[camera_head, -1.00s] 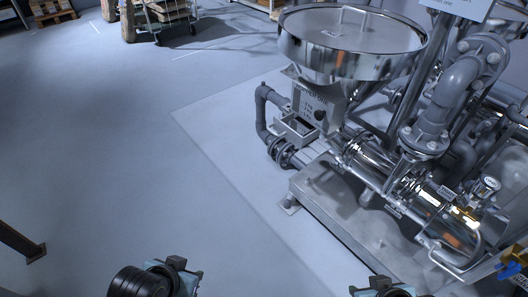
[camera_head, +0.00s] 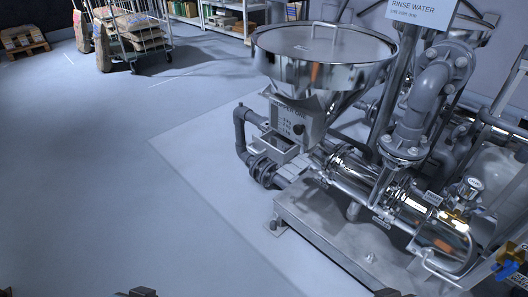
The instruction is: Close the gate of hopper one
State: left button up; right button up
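Hopper one (camera_head: 325,70) is a shiny steel funnel with a wide round lid, right of centre. Under its cone is a grey control box (camera_head: 290,118), whose label seems to read "HOPPER ONE", with a dark round knob (camera_head: 299,129). A small open-topped metal box (camera_head: 276,148) sits just below it. I cannot make out the gate or its position. Only small dark tips of my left gripper (camera_head: 137,292) and my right gripper (camera_head: 388,293) show at the bottom edge, well apart from the hopper. Their fingers are hidden.
A steel pump (camera_head: 350,176) and pipes stand on a metal skid (camera_head: 310,235) at right. A "RINSE WATER" sign (camera_head: 420,10) hangs above. A blue-handled valve (camera_head: 508,268) is at lower right. A cart with sacks (camera_head: 135,30) and shelves stand behind.

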aim_at(270, 148)
jog(key=z, duration=0.15)
jog(key=i, duration=0.75)
jog(key=z, duration=0.6)
